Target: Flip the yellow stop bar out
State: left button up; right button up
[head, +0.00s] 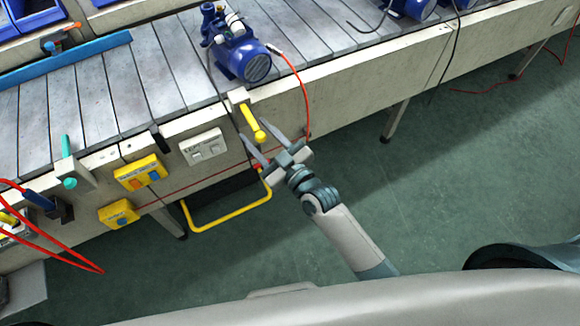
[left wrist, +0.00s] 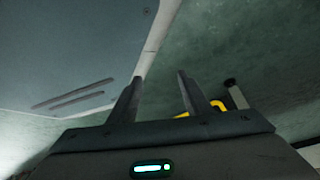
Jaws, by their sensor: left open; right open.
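The yellow stop bar (head: 250,117) is a short yellow lever on a pale block (head: 238,98) at the conveyor's front edge. It slants down toward the lower right. My right gripper (head: 254,129) is open, with one finger on each side of the bar's lower end in the picture. I cannot tell whether the fingers touch it. My left gripper (left wrist: 158,83) is open and empty in the left wrist view; it does not show in the head view.
A blue pump (head: 243,60) with a red hose stands on the slatted conveyor (head: 150,80). A white switch plate (head: 202,147) and yellow control boxes (head: 140,172) are on the front panel. A yellow tube loop (head: 225,217) hangs below. The green floor (head: 430,190) is largely clear.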

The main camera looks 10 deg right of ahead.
pick_arm(q)
jog(key=w+d+r+t+h+b, duration=0.1)
jog(key=w+d+r+t+b, duration=0.1)
jog(key=w, duration=0.6)
jog(key=shift+w+d+r+t, duration=0.35)
jog(key=shift+d+r, duration=0.25)
jog(key=shift+d, duration=0.6)
pick_arm(e)
jog(key=v, duration=1.5)
pick_arm(q)
jog(key=shift+s, duration=0.1)
